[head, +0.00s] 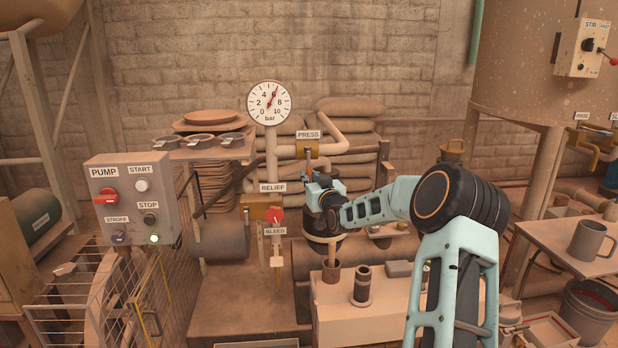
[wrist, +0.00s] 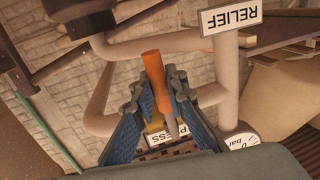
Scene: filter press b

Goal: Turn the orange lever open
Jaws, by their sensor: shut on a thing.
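The orange lever (head: 308,161) shows in the head view as a thin upright strip just below the PRESS label (head: 308,134). It is at the brass-coloured valve block (head: 286,152) on the pale pipe. My gripper (head: 307,179) is at its lower part and hides some of it. In the wrist view the orange lever (wrist: 155,75) lies between the two blue-padded fingers, its orange end sticking out past them and its grey shank running back. My gripper (wrist: 157,92) is shut on the lever there.
The round pressure gauge (head: 269,102) stands left of the lever, its needle between 4 and 6. The RELIEF label (head: 272,187) and a red BLEED handle (head: 275,215) are close to my gripper's left. Pale pipes (wrist: 100,105) surround the fingers. Filled sacks (head: 350,108) are stacked behind.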

